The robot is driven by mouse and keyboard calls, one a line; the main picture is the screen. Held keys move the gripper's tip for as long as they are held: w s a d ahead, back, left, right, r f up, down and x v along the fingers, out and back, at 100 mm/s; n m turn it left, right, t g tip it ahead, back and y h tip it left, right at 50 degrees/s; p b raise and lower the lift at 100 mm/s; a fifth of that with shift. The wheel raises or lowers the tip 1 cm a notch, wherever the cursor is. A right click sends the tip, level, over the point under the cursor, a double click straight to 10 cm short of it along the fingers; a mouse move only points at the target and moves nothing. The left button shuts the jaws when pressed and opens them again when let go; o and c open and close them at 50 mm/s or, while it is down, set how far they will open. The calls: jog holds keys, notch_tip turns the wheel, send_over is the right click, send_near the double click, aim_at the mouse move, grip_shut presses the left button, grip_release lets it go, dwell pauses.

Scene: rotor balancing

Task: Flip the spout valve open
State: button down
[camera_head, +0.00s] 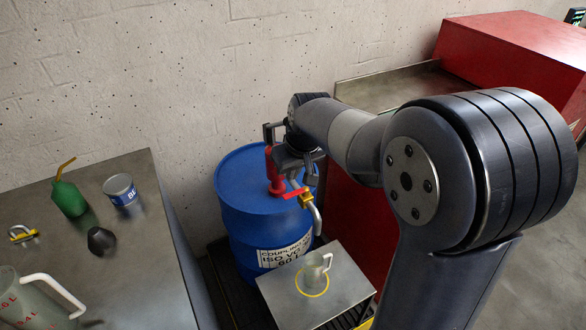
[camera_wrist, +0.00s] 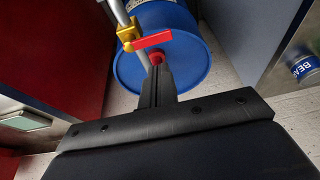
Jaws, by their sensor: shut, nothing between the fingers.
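The spout valve has a brass body (camera_head: 306,201) with a red lever (camera_head: 292,194), on the grey spout (camera_head: 318,218) of a red hand pump (camera_head: 275,172) on a blue drum (camera_head: 235,200). In the wrist view the red lever (camera_wrist: 153,40) lies across the spout pipe (camera_wrist: 119,11), extending right from the brass body (camera_wrist: 128,33). My gripper (camera_wrist: 157,70) is shut and empty. Its fingertips appear just below the lever in that view, overlapping the pump's red part; whether they touch is unclear. In the head view my gripper (camera_head: 305,172) is above the valve, partly hiding the pump.
A clear jug (camera_head: 313,274) stands inside a yellow ring on a metal stand (camera_head: 345,277) below the spout. The left workbench (camera_head: 145,215) holds a green oil can (camera_head: 69,198), a tin (camera_head: 121,191), a dark cone-like piece (camera_head: 101,240), a padlock-like piece and a large jug. A red cabinet is right.

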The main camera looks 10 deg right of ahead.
aim_at(290, 193)
jog(key=x, duration=0.6)
jog(key=shift+f, duration=0.25)
jog(key=shift+s+n+y+b, duration=0.25)
jog(key=shift+n+b, duration=0.2)
jog(key=shift+n, duration=0.45)
jog(key=n+b, duration=0.1)
jog(key=s+n, duration=0.1)
jog(key=shift+d+f+n+g+y+b, duration=0.2)
jog(key=shift+n+g+y+b, duration=0.1)
jog(key=shift+g+y+b, duration=0.1)
jog(key=d+n+g+b, duration=0.1)
jog(key=n, duration=0.2)
jog(key=s+d+n+g, duration=0.1)
jog(key=n, duration=0.3)
jog(key=s+d+n+g+y+b, duration=0.1)
jog(key=n, duration=0.3)
jog(key=shift+s+d+r+b, duration=0.1)
jog(key=shift+s+r+b, duration=0.15)
jog(key=shift+b, duration=0.1)
jog(key=shift+s+b, duration=0.3)
jog(key=shift+s, duration=0.45)
